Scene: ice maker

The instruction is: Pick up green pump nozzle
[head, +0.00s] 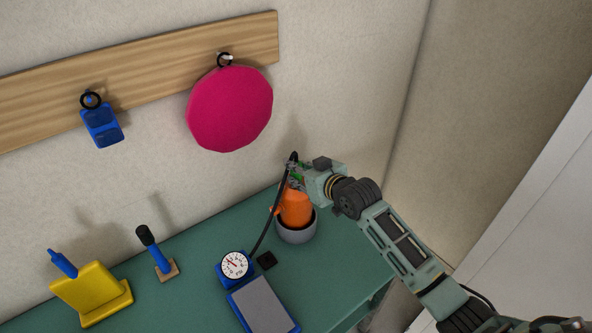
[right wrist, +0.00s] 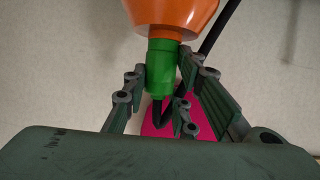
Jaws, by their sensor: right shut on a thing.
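The green pump nozzle (right wrist: 161,75) sits on the narrow end of an orange pump body (right wrist: 175,14) in the right wrist view. My right gripper (right wrist: 165,98) has its fingers on both sides of the green nozzle and is shut on it. In the head view my right gripper (head: 292,173) is at the top of the orange pump body (head: 295,207), which stands in a grey round holder (head: 297,234) on the green table. Only bits of green show there between the fingers. A black hose runs from the nozzle area down toward a gauge. My left gripper is out of view.
A yellow block (head: 92,293) and a blue-handled tool (head: 157,253) stand at left. A pink disc (head: 230,108) hangs from the wooden rail (head: 150,72).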

